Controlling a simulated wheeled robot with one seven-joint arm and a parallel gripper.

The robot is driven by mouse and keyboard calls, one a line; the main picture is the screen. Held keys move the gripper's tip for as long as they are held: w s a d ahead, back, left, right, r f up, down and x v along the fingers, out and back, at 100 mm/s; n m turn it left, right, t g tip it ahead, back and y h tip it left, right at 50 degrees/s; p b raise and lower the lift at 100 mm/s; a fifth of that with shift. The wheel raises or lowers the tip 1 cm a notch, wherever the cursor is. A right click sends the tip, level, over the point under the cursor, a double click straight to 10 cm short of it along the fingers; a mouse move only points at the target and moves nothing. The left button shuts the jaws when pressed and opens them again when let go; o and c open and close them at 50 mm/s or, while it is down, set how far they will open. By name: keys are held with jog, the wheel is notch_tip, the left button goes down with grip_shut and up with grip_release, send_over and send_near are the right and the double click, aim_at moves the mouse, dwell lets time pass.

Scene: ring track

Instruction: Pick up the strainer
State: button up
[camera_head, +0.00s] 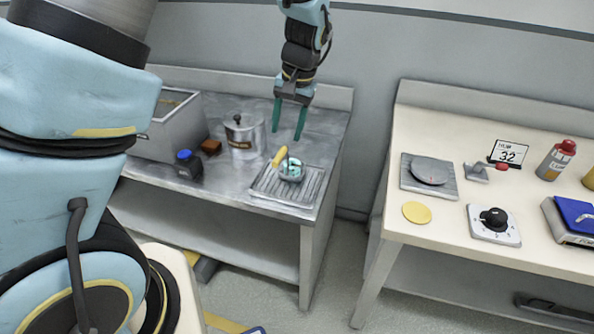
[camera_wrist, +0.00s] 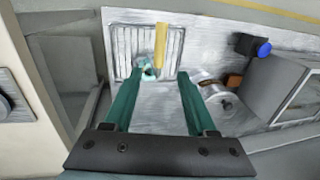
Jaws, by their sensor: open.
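The strainer (camera_head: 290,172) appears to be the small bowl-shaped item with a yellow handle, lying on the ribbed drainer tray (camera_head: 262,188) near the front right of the metal bench. Something teal shows in or on its bowl. In the wrist view the strainer (camera_wrist: 160,48) lies beyond my fingertips, its yellow handle pointing away and its bowl nearer, partly by the left finger. My gripper (camera_head: 288,134) points down above the bench, behind and above the strainer, apart from it. The two teal fingers (camera_wrist: 158,74) are spread with nothing held between them.
A metal pot (camera_head: 243,137), a brown block (camera_head: 211,146), a dark blue-capped jar (camera_head: 187,164) and a grey bin (camera_head: 160,140) stand left of the tray. A gap separates this bench from the cream table (camera_head: 440,233) with several items.

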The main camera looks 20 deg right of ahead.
aim_at(284, 147)
jog(key=shift+w+a+f+p, duration=0.15)
jog(key=shift+f+p, duration=0.35)
jog(key=shift+f, duration=0.75)
jog(key=shift+w+a+f+p, duration=0.1)
jog(key=shift+w+f+p, duration=0.25)
jog(key=shift+f, duration=0.95)
jog(key=shift+w+a+f+p, duration=0.1)
jog(key=shift+f+p, duration=0.5)
jog(key=shift+f, duration=0.65)
grip_shut()
